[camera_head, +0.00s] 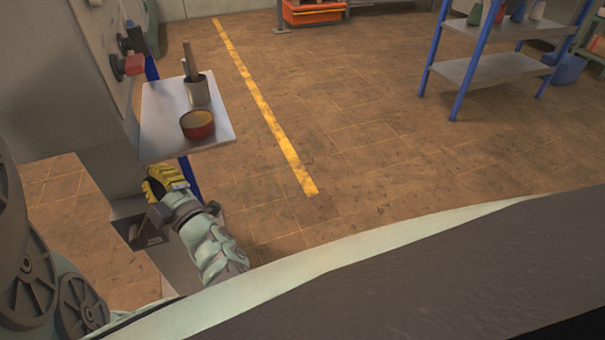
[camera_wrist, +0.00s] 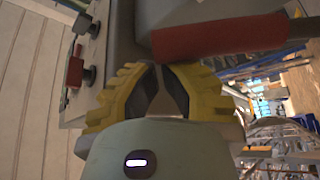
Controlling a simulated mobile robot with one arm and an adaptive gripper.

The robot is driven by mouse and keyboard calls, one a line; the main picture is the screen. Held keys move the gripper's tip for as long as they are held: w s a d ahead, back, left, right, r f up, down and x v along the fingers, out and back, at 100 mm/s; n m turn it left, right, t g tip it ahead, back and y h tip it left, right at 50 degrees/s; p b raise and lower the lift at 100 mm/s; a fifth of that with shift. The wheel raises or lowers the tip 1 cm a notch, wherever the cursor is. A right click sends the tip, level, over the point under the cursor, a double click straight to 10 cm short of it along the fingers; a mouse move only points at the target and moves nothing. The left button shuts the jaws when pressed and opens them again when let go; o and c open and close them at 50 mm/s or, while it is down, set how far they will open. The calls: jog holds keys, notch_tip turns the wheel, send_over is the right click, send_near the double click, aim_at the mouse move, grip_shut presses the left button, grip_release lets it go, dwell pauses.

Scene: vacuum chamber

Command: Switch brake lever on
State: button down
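In the wrist view, a thick red bar (camera_wrist: 220,38), which looks like the grip of the brake lever, lies across the upper right and joins a grey part of the machine at its left. My gripper (camera_wrist: 162,68) has ridged yellow fingers that converge until their tips nearly meet. Nothing shows held between them. The red bar is just beyond the fingertips; contact cannot be told. In the head view, my gripper (camera_head: 158,182) is below the small shelf, beside the grey cabinet. The lever cannot be made out there.
The shelf (camera_head: 158,130) carries a red bowl (camera_head: 197,125) and a metal cup (camera_head: 197,92). A red knob (camera_head: 133,65) projects from the machine; it also shows in the wrist view (camera_wrist: 75,70). Open floor (camera_head: 370,130) lies to the right, with a blue-legged rack (camera_head: 490,70) beyond.

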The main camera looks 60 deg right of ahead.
jog(key=s+d+f+m+h+b, duration=0.4)
jog(key=d+f+m+b, duration=0.1)
jog(key=f+m+b, duration=0.1)
jog(key=shift+d+f+m+t, duration=0.4)
jog(key=shift+m, duration=0.3)
jog(key=shift+f, duration=0.15)
